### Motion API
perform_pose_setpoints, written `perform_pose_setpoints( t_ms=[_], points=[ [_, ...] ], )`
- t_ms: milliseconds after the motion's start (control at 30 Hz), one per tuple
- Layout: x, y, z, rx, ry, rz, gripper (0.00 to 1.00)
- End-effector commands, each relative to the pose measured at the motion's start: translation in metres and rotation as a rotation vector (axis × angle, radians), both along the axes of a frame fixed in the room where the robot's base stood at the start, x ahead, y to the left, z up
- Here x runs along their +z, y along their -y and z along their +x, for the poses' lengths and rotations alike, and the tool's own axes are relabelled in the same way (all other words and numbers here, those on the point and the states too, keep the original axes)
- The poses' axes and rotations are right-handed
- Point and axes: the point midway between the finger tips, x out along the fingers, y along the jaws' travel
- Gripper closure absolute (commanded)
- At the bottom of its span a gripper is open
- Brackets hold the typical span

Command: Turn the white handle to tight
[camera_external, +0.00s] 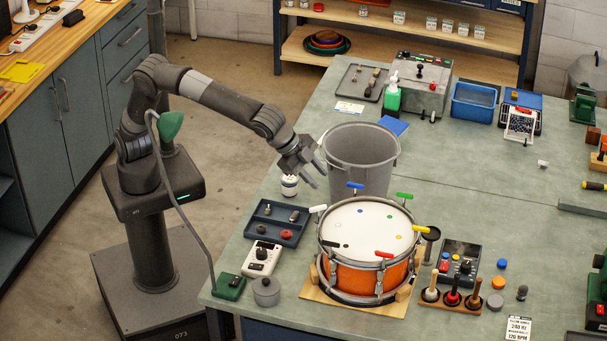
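The drum (358,275) has an orange shell and a white head, and sits on a wooden stand. The white handle (317,208) sticks out at the drum's upper left rim. Handles in blue (355,186), green (404,195), yellow (421,229), red (383,254) and black (331,244) stand around the rim. My gripper (316,174) is above and behind the white handle, left of the grey bin, apart from the handle. Its two fingers are spread and nothing shows between them. How tight the white handle is cannot be told.
A grey bin (360,160) stands close behind the drum, near my gripper. A white jar (289,186), a dark tray (276,222) and a white meter (261,258) lie to the left. A mallet rack (452,300) stands at right. The bench right of the bin is fairly clear.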

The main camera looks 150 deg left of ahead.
Motion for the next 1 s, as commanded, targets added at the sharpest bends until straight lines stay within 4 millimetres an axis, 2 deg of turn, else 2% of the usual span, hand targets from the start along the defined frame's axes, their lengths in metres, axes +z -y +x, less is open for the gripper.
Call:
perform_pose_setpoints(
  t_ms=[133, 333, 500, 833, 1000],
  points=[
    [-0.008, 0.008, 0.004, 0.168, 0.055, 0.049, 0.67],
    [0.005, 0.020, 0.005, 0.379, 0.194, 0.137, 0.67],
    [0.034, 0.038, 0.003, 0.524, 0.359, 0.215, 0.67],
    [0.105, 0.080, -0.008, 0.683, 0.691, 0.301, 0.67],
    [0.016, 0.076, -0.009, 0.689, 0.678, 0.304, 0.67]
  ],
)
